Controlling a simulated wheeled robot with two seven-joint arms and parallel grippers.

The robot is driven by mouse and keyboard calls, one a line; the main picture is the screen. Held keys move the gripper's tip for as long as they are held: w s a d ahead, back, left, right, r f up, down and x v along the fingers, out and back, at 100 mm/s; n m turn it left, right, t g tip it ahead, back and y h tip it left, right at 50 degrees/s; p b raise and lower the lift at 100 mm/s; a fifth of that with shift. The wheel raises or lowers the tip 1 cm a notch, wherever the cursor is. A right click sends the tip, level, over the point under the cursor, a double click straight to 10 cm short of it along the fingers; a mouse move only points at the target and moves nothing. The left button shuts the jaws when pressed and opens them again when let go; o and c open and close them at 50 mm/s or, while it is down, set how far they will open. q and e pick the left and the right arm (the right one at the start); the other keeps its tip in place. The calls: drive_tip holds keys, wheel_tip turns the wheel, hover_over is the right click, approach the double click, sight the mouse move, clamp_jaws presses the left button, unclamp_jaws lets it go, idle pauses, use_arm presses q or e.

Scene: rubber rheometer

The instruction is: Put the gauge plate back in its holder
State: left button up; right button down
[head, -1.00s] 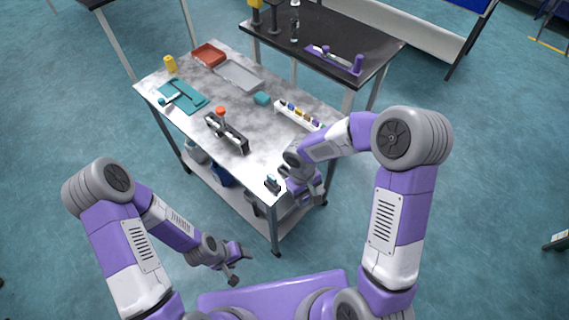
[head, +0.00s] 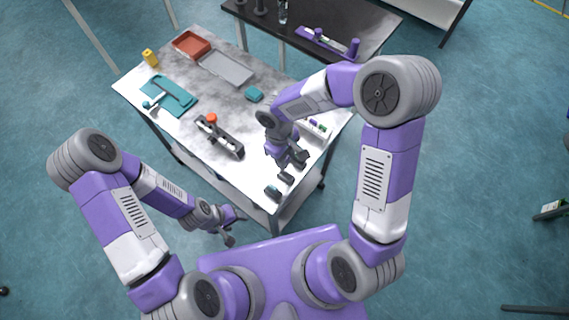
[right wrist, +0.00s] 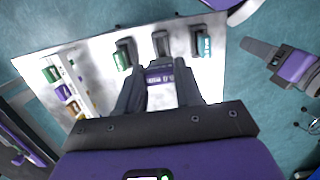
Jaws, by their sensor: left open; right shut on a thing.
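The left one (right wrist: 124,46) has a green piece and the right one (right wrist: 195,34) a teal piece. The middle one (right wrist: 160,42) shows no coloured piece. My left gripper (head: 234,229) is open and empty, off the table's left front edge.
A white rack with coloured pieces (right wrist: 67,90) is left of the holders, partly behind my arm in the head view. A dark fixture with an orange knob (head: 220,138), a teal board (head: 172,95), a grey tray (head: 228,68) and a red tray (head: 192,45) stand farther off.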

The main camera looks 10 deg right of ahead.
drive_tip(key=shift+f+b, duration=0.35)
drive_tip(key=shift+f, duration=2.25)
drive_tip(key=shift+f, duration=0.1)
drive_tip(key=shift+f, duration=0.15)
drive_tip(key=c, duration=0.7)
unclamp_jaws()
drive_tip(key=shift+c, duration=0.2)
drive_tip(key=shift+r, duration=0.4)
wheel_tip(320, 180, up, 12)
drive_tip(key=w+a+p, duration=0.1)
drive_tip(key=p, duration=0.1)
drive_tip(key=shift+w+f, duration=0.2)
